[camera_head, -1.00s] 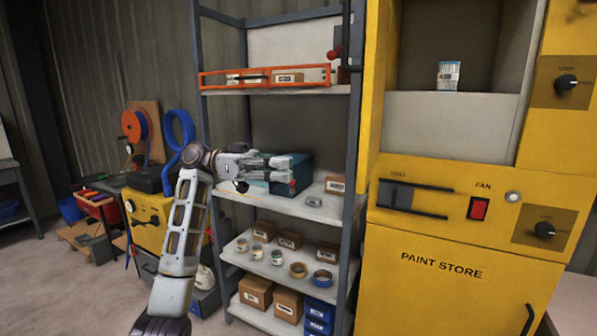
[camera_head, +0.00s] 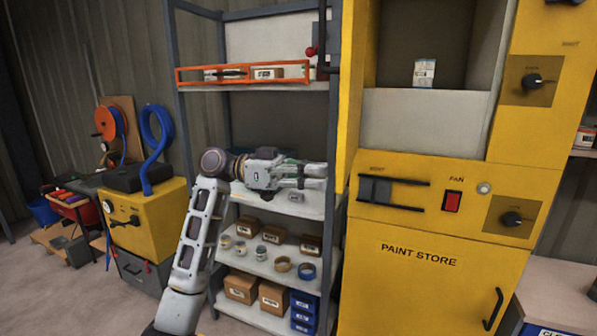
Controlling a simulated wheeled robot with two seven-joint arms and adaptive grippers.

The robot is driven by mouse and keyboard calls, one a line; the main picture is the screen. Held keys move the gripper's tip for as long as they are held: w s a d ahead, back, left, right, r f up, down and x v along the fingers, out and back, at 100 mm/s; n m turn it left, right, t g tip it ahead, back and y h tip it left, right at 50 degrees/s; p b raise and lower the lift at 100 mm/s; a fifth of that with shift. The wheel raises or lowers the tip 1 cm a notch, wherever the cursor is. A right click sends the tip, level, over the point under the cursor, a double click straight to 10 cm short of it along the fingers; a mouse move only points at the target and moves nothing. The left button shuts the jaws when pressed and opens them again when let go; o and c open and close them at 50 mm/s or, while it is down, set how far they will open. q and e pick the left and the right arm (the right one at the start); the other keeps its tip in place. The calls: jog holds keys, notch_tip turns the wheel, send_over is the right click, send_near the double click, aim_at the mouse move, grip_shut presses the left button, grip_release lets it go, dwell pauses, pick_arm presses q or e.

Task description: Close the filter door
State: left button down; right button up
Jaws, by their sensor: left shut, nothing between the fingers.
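The yellow paint store cabinet (camera_head: 420,290) stands at the right, its upper bay open with a white-labelled can (camera_head: 424,72) inside. A tall yellow panel (camera_head: 350,95) shows nearly edge-on at the bay's left side, with a black bar handle (camera_head: 322,40) beside it. It looks like a door standing open, but no filter label is readable. My left gripper (camera_head: 322,177) is shut and empty, pointing right in front of the shelf rack, left of the panel's lower part. I cannot tell whether it touches anything. My right gripper is out of view.
The grey shelf rack (camera_head: 213,130) holds boxes, tape rolls and jars behind my left arm. The cabinet front has a sliding vent (camera_head: 375,189), a red fan switch (camera_head: 452,201) and dark knobs. A yellow machine (camera_head: 150,220) with a blue hose stands left. Floor at lower left is clear.

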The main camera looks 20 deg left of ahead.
pick_arm(q)
jog(key=shift+d, duration=0.65)
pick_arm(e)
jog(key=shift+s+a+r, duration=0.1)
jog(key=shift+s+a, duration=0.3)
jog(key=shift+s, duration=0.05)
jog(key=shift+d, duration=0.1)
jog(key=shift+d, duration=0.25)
pick_arm(q)
jog(key=shift+d, duration=0.1)
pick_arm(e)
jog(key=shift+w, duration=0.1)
